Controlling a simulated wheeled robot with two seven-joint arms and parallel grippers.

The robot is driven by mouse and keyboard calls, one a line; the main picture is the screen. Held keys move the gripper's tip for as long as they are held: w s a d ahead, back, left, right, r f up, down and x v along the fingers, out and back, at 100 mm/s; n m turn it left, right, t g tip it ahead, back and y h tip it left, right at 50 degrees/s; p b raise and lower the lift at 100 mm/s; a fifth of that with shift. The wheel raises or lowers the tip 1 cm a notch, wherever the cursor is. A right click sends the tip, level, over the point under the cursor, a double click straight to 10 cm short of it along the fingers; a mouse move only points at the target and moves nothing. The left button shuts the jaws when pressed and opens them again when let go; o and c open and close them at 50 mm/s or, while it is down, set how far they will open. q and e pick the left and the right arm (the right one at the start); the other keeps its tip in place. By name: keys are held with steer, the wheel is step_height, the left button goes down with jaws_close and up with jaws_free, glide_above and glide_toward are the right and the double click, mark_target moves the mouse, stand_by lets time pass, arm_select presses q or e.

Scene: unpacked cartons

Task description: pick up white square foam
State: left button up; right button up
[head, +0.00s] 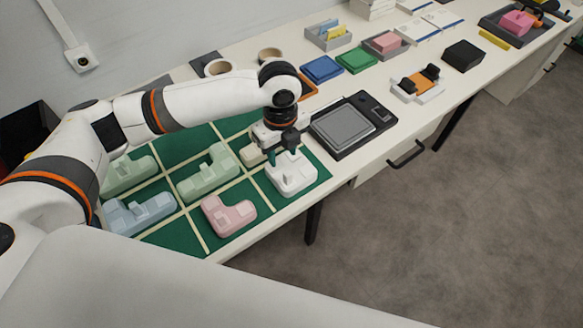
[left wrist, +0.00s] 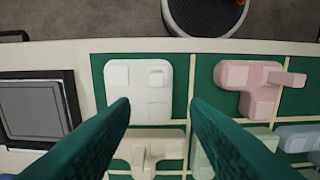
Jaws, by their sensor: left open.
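The white square foam (head: 293,180) is a rounded block with raised parts on top, lying in the front right cell of the green mat (head: 317,184). My left gripper (head: 284,158) is just above its back part in the head view, pointing down. In the left wrist view, the white foam (left wrist: 122,74) lies beyond and left of the middle of the gap between the green fingers. These fingers of the left gripper (left wrist: 160,104) are apart, with nothing between their tips. My right gripper is in neither view.
A pink foam (head: 226,215), a green foam (head: 209,172) and a blue foam (head: 140,214) lie in other cells. A cream foam (left wrist: 148,152) is close to the white one. A black scale (head: 345,126) stands right of the mat. The table's front edge is close.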

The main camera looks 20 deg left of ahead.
mark_target(287, 172)
arm_select(q)
step_height(287, 172, down, 3)
steer(key=shift+f, duration=0.1)
steer(key=shift+s+d+f+p, duration=0.1)
steer(key=shift+d+f+p, duration=0.1)
steer(key=shift+f, duration=0.7)
steer(key=shift+d+f+p, duration=0.15)
steer(key=shift+f+p, duration=0.1)
steer(key=shift+f, duration=0.6)
steer(key=shift+s+d+f+p, duration=0.1)
steer(key=shift+d+f+p, duration=0.1)
steer(key=shift+f, duration=0.7)
jaws_close()
